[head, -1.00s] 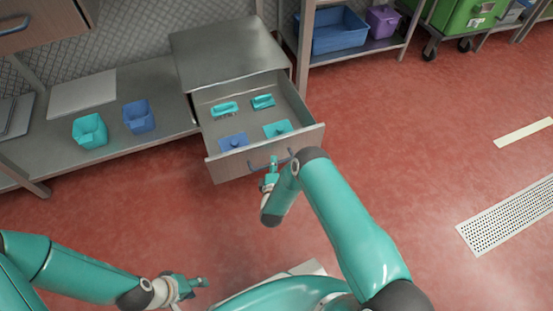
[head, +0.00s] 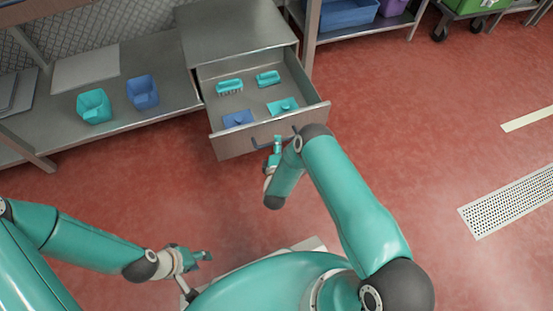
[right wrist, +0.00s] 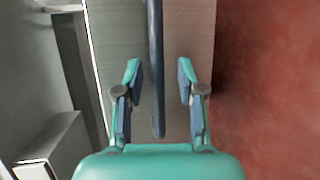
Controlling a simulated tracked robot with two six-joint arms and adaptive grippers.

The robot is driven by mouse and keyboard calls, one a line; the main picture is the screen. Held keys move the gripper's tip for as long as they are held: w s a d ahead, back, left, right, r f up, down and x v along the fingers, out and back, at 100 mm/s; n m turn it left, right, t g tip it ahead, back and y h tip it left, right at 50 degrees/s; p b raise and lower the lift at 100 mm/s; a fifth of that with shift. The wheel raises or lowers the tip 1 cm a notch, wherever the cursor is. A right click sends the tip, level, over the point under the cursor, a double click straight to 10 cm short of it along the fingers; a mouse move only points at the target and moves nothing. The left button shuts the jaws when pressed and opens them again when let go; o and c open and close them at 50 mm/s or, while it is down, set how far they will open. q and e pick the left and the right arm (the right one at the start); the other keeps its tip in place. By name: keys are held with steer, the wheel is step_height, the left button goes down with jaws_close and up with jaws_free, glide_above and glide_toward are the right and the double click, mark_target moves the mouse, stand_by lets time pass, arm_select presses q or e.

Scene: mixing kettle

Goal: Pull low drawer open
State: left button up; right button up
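My right gripper (head: 277,147) is at the handle. In the right wrist view my right gripper (right wrist: 158,78) is open, with the handle bar between its two fingers and gaps on both sides. My left gripper (head: 205,258) is over the floor at lower left, away from the drawer; its fingers are too small to judge.
Inside the drawer lie two teal brushes (head: 230,86) and blue and teal flat pieces (head: 238,118). A teal bin (head: 94,106) and a blue bin (head: 142,92) stand on the shelf at left.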

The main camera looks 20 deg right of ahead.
steer(key=v, duration=1)
steer(key=shift+s+f, duration=0.1)
steer(key=w+d+r+m, duration=0.2)
steer(key=w+d+r, duration=0.3)
steer(key=r, duration=0.4)
steer(key=s+a+f+m+g+y, duration=0.2)
steer(key=s+a+m+g+y, duration=0.45)
steer(key=s, duration=0.55)
steer(key=s+a+f+m+g+y, duration=0.3)
steer(key=s+a+m+g+y, duration=0.3)
steer(key=s, duration=0.6)
step_height(320, 180, up, 34)
steer(key=h+p, duration=0.1)
steer(key=p, duration=3.3)
steer(key=shift+s+m+g, duration=0.2)
steer(key=shift+m+g, duration=0.25)
